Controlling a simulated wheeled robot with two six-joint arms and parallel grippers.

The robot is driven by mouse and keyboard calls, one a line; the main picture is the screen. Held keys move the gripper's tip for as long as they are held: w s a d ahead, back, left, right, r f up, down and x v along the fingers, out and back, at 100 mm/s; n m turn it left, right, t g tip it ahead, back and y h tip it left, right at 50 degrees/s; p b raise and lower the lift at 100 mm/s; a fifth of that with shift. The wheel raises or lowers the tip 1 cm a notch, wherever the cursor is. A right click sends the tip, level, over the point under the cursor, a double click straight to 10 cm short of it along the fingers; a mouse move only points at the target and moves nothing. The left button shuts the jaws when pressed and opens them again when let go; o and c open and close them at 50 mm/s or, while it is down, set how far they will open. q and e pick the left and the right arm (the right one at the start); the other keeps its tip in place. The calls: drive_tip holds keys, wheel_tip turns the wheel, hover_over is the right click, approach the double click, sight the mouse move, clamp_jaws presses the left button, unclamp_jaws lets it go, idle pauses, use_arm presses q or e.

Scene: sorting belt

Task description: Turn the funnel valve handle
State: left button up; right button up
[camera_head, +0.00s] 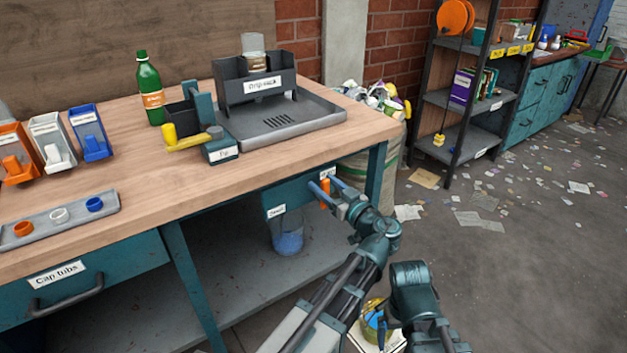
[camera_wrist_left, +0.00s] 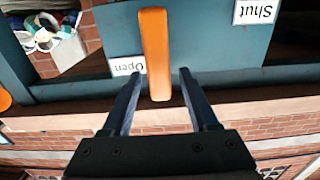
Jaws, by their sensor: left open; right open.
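The orange valve handle (camera_wrist_left: 155,50) is a flat bar on a teal panel (camera_wrist_left: 215,50), between an "Open" label (camera_wrist_left: 127,66) and a "Shut" label (camera_wrist_left: 256,11). It also shows small below the bench top in the head view (camera_head: 325,193). My left gripper (camera_wrist_left: 160,73) is open, with one finger on each side of the handle's free end. Gaps show on both sides in the left wrist view. In the head view the left gripper (camera_head: 324,186) partly covers the panel.
The wooden bench top (camera_head: 190,180) overhangs the panel. A clear container with blue contents (camera_head: 287,238) stands on the shelf underneath. A filled sack (camera_head: 372,170) stands beside the bench. Open floor with scattered paper lies to the right.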

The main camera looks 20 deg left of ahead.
use_arm(q)
drive_tip(key=shift+c, duration=0.2)
clamp_jaws()
idle(1.3)
